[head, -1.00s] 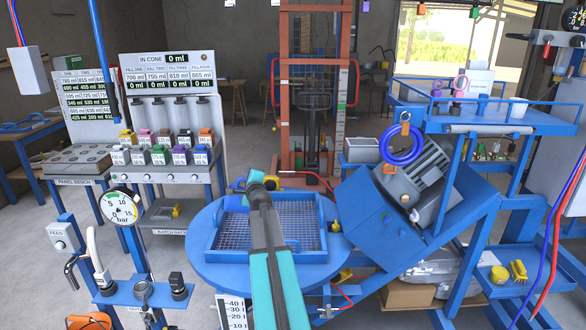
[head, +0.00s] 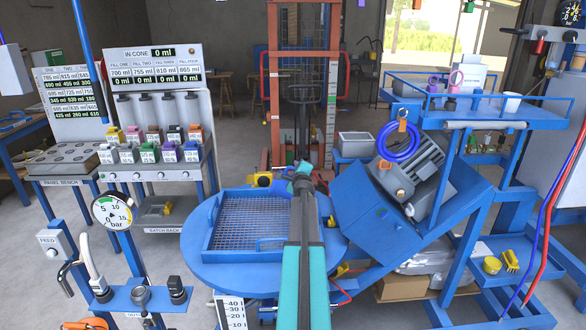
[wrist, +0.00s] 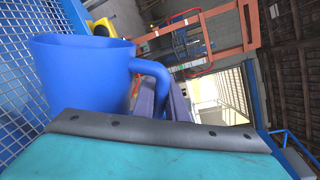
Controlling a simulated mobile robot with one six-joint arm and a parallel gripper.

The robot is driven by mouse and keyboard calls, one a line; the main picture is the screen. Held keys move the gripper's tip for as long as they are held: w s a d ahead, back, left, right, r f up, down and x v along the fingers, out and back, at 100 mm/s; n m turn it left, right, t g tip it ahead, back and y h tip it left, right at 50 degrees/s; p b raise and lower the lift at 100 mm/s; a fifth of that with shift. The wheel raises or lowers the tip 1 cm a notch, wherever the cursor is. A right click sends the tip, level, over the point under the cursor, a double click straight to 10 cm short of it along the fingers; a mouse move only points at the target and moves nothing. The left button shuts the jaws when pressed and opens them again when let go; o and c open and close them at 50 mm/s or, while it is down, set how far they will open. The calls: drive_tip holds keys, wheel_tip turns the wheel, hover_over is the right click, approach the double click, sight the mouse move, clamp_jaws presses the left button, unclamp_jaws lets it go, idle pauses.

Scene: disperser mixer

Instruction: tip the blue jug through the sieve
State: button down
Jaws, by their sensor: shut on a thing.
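The blue jug (wrist: 83,75) fills the left of the wrist view, with its handle (wrist: 155,80) on the right side. My gripper (wrist: 165,105) is shut on the handle. The room lies on its side in this view, so the jug appears strongly tilted; its contents are hidden. The sieve (head: 208,246), a square blue frame with wire mesh, rests on a round blue top. Its mesh also shows beside the jug in the wrist view (wrist: 22,95).
A tilted blue housing with a grey motor (head: 418,170) stands close on the right. A rack of coloured-topped containers (head: 155,145) is at the left, under a display (head: 155,52) reading IN CONE 0 ml. A pressure gauge (head: 113,211) stands at front left.

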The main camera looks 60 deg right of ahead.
drive_tip(key=shift+w, duration=0.15)
drive_tip(key=shift+m+b, duration=0.3)
drive_tip(key=shift+b, duration=0.25)
drive_tip(key=shift+r+m+b, duration=0.15)
drive_tip(key=shift+m+b, duration=0.45)
drive_tip(key=shift+b, duration=0.05)
drive_tip(key=m+b, duration=0.1)
drive_tip(key=r+m+t+b, duration=0.1)
drive_tip(key=m, duration=0.1)
drive_tip(key=shift+b, duration=0.4)
wheel_tip(320, 180, up, 2)
drive_tip(key=m+t+b, duration=0.1)
drive_tip(key=m+b, duration=0.1)
drive_tip(key=m, duration=0.4)
drive_tip(key=shift+a+r, duration=0.1)
